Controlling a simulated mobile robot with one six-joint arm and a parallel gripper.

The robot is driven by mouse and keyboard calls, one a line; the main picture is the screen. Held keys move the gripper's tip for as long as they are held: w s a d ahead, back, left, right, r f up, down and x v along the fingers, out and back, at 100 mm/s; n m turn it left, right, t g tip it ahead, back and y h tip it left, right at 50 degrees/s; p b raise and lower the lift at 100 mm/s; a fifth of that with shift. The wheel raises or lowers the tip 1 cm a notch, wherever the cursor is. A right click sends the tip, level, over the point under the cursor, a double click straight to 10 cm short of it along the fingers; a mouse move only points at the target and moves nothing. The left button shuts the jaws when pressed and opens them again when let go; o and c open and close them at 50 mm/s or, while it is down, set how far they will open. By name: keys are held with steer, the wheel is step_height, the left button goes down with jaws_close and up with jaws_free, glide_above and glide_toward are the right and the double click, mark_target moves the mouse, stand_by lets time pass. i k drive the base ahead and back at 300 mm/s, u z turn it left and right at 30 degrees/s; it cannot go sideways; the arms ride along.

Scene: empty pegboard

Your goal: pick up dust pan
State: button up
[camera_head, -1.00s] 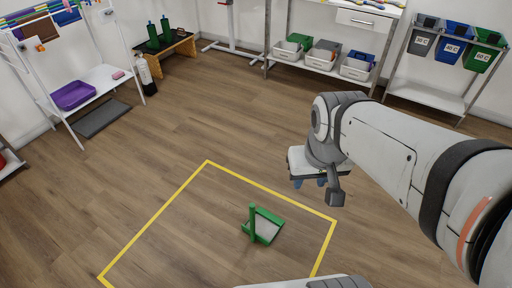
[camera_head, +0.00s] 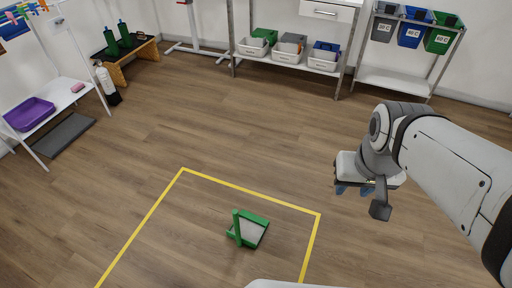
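The green dust pan (camera_head: 249,229) lies on the wooden floor inside a yellow taped outline. Its green handle stands up at its left side, and its inner face looks pale. My gripper (camera_head: 356,190) is at the right, up in the air, to the right of the dust pan and apart from it. Its blue fingertips show only partly below the pale gripper body, so I cannot tell whether they are open.
Yellow tape (camera_head: 250,189) marks the floor around the dust pan, and the floor there is clear. Along the back stand a shelf with white bins (camera_head: 288,53), a rack with coloured bins (camera_head: 411,34) and a low wooden bench (camera_head: 128,61). A purple tray (camera_head: 29,114) sits at left.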

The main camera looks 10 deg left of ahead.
mark_target(247, 228)
steer(key=z, duration=0.15)
steer(key=k, duration=0.9)
steer(key=u, duration=0.8)
steer(key=i, duration=1)
steer(key=u, duration=0.05)
